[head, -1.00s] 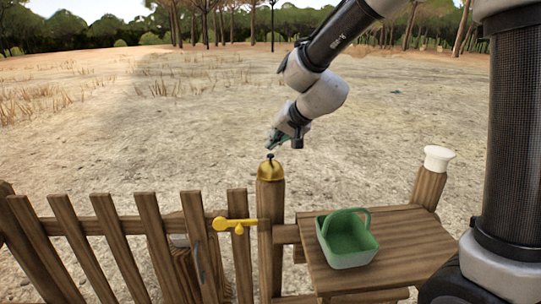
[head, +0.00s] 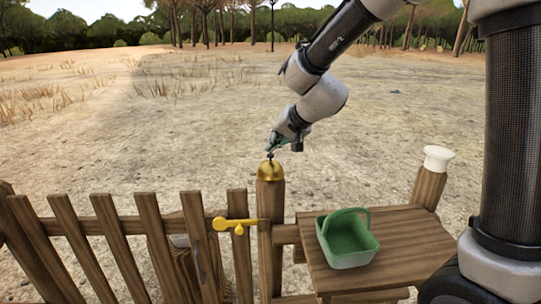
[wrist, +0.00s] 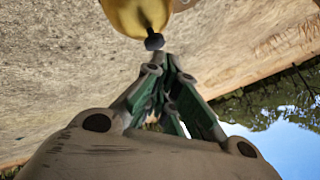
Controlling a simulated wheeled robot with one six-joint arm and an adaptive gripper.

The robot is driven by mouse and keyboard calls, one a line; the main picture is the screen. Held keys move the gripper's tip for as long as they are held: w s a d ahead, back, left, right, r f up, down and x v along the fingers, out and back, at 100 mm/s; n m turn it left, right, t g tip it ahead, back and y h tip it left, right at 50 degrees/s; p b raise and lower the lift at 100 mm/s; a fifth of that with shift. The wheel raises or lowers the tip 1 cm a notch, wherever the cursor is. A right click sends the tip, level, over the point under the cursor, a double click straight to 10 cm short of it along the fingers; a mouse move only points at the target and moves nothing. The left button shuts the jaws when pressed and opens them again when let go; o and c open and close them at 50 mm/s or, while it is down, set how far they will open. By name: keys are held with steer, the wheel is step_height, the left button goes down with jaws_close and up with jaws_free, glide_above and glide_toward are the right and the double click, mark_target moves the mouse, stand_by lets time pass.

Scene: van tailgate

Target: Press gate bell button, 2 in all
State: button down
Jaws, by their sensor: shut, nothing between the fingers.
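A brass bell (head: 270,171) sits on top of the wooden gate post, with a small dark button (head: 270,157) on its top. The bell (wrist: 138,14) and its dark button (wrist: 154,42) also show at the top of the wrist view. My gripper (head: 272,152) is shut and empty, pointing down at the button from above. In the wrist view my gripper's fingertips (wrist: 162,62) are right by the button. I cannot tell whether they touch it.
A wooden picket gate (head: 150,245) with a yellow latch (head: 235,223) stands left of the post (head: 270,220). A green basket (head: 347,240) sits on a wooden shelf (head: 415,235) at right. A post with a white cap (head: 438,158) stands behind the shelf. Open dry ground lies beyond.

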steer(key=shift+f, duration=0.55)
stand_by(0.4)
steer(key=shift+r, duration=1)
steer(key=shift+r, duration=2.5)
steer(key=shift+d, duration=0.1)
